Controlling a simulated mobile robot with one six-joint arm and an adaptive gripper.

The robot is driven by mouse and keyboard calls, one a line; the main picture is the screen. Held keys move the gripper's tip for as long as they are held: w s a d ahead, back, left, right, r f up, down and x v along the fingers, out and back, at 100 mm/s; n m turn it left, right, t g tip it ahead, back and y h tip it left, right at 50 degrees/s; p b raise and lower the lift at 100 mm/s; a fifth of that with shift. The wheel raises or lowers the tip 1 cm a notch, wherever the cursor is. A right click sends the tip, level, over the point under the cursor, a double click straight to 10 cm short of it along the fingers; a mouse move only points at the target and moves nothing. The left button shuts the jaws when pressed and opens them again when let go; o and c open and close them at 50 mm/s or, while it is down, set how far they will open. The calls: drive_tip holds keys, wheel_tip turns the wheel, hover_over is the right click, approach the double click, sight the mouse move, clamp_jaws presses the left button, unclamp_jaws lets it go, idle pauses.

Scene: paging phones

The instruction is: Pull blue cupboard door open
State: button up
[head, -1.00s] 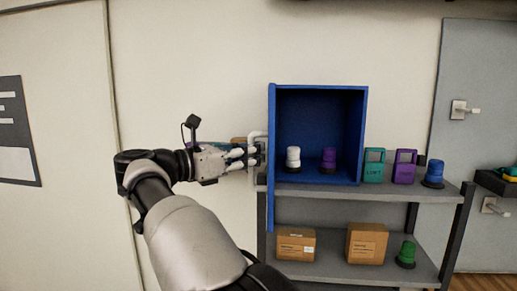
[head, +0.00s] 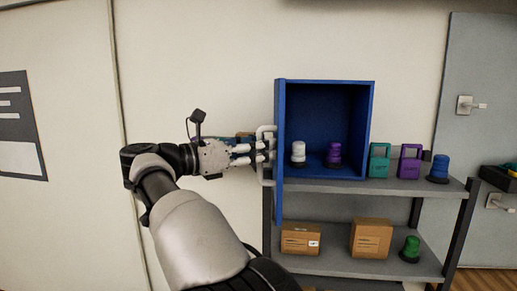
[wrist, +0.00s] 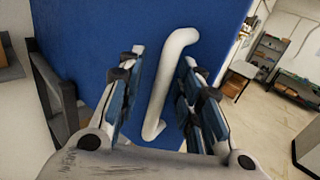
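The blue cupboard (head: 325,108) stands on a grey shelf unit, with its interior exposed. Its blue door (head: 279,190) is swung out at the left side and shows nearly edge-on in the head view. The white bar handle (head: 265,180) is on the door's left-facing side. My gripper (head: 262,150) is at this handle. In the wrist view, the handle (wrist: 172,75) stands between the two fingers of my gripper (wrist: 162,88), with gaps on both sides. The fingers are open around it, and the blue door face (wrist: 85,30) is behind them.
Inside the cupboard stand a white beacon (head: 298,152) and a purple beacon (head: 334,153). Cardboard boxes (head: 371,239) and a green beacon (head: 410,248) are below.

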drive_tip(key=v, duration=1.2)
